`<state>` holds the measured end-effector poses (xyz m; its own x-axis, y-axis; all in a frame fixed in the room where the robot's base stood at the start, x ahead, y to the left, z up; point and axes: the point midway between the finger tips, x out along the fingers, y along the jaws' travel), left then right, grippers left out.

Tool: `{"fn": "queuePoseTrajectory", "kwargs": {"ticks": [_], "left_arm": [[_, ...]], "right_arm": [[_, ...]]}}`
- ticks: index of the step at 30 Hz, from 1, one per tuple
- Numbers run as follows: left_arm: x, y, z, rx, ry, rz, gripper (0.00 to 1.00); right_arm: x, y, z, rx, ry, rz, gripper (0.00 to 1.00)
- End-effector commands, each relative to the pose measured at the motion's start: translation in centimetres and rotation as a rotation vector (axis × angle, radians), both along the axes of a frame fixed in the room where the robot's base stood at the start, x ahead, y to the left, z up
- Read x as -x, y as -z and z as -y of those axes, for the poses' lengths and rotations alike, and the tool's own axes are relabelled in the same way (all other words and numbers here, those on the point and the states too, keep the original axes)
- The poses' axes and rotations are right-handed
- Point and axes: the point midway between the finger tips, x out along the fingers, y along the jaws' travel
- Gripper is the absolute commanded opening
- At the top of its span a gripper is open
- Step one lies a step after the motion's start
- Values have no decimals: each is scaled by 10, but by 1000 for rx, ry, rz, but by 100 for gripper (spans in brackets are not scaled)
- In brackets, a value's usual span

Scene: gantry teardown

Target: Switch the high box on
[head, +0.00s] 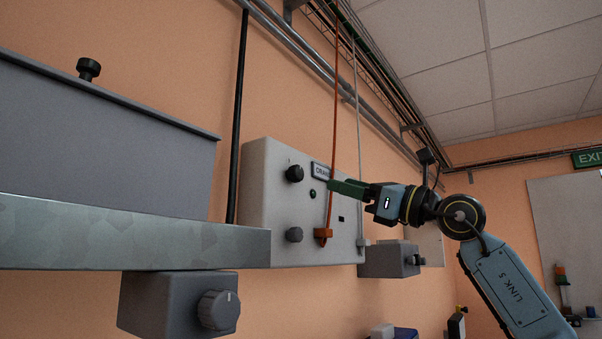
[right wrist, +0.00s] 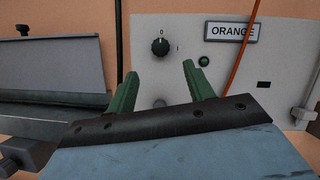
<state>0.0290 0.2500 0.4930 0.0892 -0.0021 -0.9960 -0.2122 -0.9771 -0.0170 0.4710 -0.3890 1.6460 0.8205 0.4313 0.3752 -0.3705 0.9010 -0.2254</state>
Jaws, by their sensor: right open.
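A pale grey wall box (head: 275,225) hangs high on the orange wall, with an "ORANGE" label (right wrist: 231,32). Its upper black knob (head: 294,174) also shows in the right wrist view (right wrist: 160,47), with 0 above it and a mark to its right; its pointer seems to be toward 0. A small green lamp (right wrist: 204,61) sits under the label and looks unlit. A lower grey knob (head: 294,235) is mostly hidden by my gripper in the wrist view. My right gripper (head: 335,187) is open and empty before the box, its green fingers (right wrist: 160,72) apart below the upper knob. My left gripper is out of view.
An orange cable (head: 333,110) runs down the box front to an orange plug (head: 323,234). A metal shelf (head: 130,238) with a large grey case (head: 110,140) juts out at left. A knobbed box (head: 165,303) is below it. Another small grey box (head: 388,262) is to the right.

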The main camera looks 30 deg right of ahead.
Motion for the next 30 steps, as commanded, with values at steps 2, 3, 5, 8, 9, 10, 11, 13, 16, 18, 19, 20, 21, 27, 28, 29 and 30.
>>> {"fn": "queuePoseTrajectory", "kwargs": {"ticks": [2, 3, 5, 8, 9, 10, 11, 13, 16, 18, 19, 20, 21, 27, 28, 29, 30], "left_arm": [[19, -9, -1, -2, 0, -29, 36], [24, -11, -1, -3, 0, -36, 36], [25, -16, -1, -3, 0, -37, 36], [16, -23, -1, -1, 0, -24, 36], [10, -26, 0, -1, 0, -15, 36], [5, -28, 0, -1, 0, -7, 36], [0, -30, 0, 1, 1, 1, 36], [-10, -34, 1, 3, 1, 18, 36], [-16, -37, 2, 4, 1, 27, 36], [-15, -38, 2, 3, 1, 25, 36], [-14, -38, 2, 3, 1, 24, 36], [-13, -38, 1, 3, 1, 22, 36], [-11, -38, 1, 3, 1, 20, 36], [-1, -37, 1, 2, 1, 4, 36], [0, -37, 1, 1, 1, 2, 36], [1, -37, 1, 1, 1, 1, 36], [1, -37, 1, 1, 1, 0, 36]], "right_arm": [[-15, -10, -9, -2, -6, 0, 52], [-22, -14, -13, -3, -6, -1, 52], [-33, -19, -18, -4, -5, -2, 52], [-50, -26, -27, -2, -4, -1, 52], [-57, -29, -30, -4, -4, -1, 52], [-61, -31, -33, -4, -4, 0, 52], [-64, -33, -35, -4, -4, -1, 52], [-73, -36, -39, -3, -4, -1, 52], [-81, -38, -42, -3, -3, -1, 52], [-84, -39, -44, -2, -1, -1, 52], [-85, -39, -44, -2, -1, -1, 52], [-86, -39, -45, -2, -1, -1, 52], [-86, -39, -45, -2, -1, -1, 52], [-87, -39, -45, -2, -1, -1, 52], [-87, -39, -45, -2, -1, -1, 52], [-87, -39, -45, -2, -1, -1, 48], [-86, -39, -45, -2, -1, -1, 43]]}}
